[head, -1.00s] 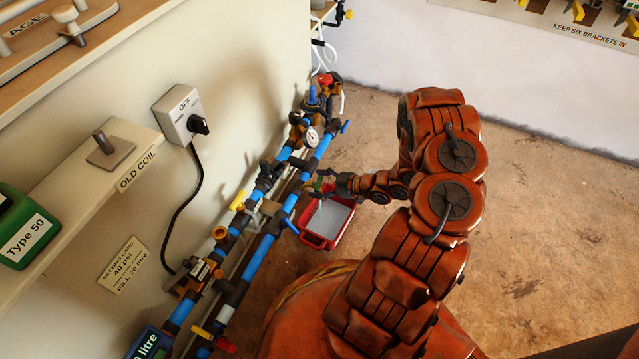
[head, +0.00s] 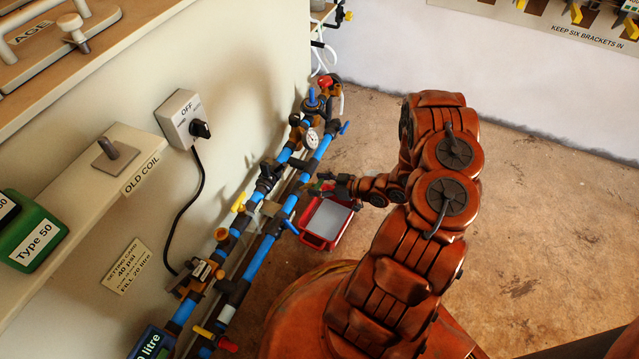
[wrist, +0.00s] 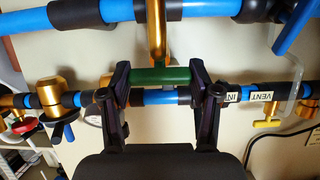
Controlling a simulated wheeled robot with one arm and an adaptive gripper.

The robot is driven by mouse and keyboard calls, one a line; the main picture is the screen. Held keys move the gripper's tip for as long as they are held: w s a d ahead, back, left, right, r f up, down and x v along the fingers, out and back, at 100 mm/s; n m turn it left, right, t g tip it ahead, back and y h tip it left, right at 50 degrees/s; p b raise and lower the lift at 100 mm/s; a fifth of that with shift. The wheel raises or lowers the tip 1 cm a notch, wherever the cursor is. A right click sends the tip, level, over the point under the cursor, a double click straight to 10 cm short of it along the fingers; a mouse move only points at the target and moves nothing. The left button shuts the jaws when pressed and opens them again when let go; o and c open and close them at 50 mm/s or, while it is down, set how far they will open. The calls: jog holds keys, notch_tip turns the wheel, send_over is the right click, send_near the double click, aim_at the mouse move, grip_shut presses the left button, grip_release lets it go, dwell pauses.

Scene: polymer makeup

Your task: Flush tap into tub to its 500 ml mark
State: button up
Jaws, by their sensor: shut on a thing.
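The red tub (head: 342,238) stands on the floor beside the blue pipework, with a flat grey surface showing inside it. I cannot read any mark or level on it. My gripper (head: 328,184) is at the pipes, just above the tub's far side. In the wrist view my gripper (wrist: 162,78) is shut on a green bar-shaped handle (wrist: 165,75), one finger at each end. A brass stem (wrist: 156,35) stands above the handle in that view. Flowing water cannot be made out.
Blue pipes (head: 256,262) with several valves and a white gauge (head: 312,138) run along the wall. Labels "IN" and "VENT" (wrist: 264,97) show in the wrist view. A switch box (head: 183,118) reads OFF. Open floor (head: 540,200) lies to the right.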

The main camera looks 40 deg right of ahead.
jog(key=o, duration=1.2)
jog(key=shift+c, duration=0.2)
jog(key=v, duration=1.2)
